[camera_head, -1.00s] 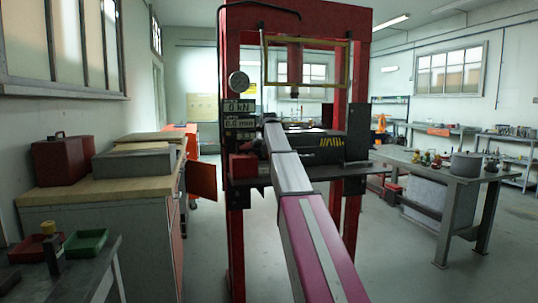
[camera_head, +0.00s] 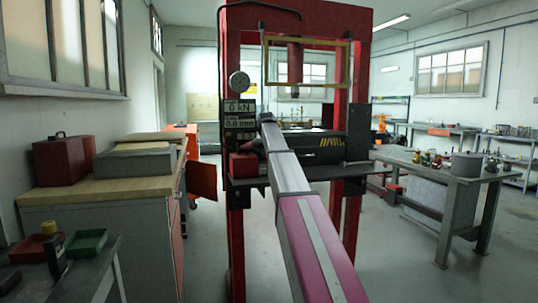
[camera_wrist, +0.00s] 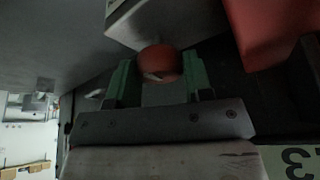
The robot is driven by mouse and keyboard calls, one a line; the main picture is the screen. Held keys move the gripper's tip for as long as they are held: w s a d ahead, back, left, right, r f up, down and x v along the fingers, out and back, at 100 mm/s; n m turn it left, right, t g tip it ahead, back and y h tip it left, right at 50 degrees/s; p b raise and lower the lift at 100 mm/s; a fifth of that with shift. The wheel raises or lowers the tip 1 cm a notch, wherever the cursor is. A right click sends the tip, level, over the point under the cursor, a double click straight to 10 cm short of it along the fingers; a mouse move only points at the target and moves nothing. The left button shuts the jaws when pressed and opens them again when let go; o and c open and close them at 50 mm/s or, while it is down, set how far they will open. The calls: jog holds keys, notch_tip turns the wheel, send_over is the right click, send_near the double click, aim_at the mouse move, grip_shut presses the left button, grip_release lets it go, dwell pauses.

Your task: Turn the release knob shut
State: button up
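The release knob (camera_wrist: 160,63) is a round orange-red ball with a pale mark on its face, in the upper middle of the wrist view. My gripper (camera_wrist: 160,80) has green fingertips, one on each side of the knob. The knob fills the space between them with no clear gap, so they appear closed on it. In the head view my arm reaches into the red press (camera_head: 236,215), and its end and the knob are hidden there.
A wooden-topped cabinet (camera_head: 110,187) stands left and a grey workbench (camera_head: 440,170) right. Floor between is clear.

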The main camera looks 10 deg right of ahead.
jog(key=o, duration=0.3)
jog(key=v, duration=1)
jog(key=shift+r, duration=0.35)
jog(key=shift+s+a, duration=0.1)
jog(key=shift+s, duration=0.1)
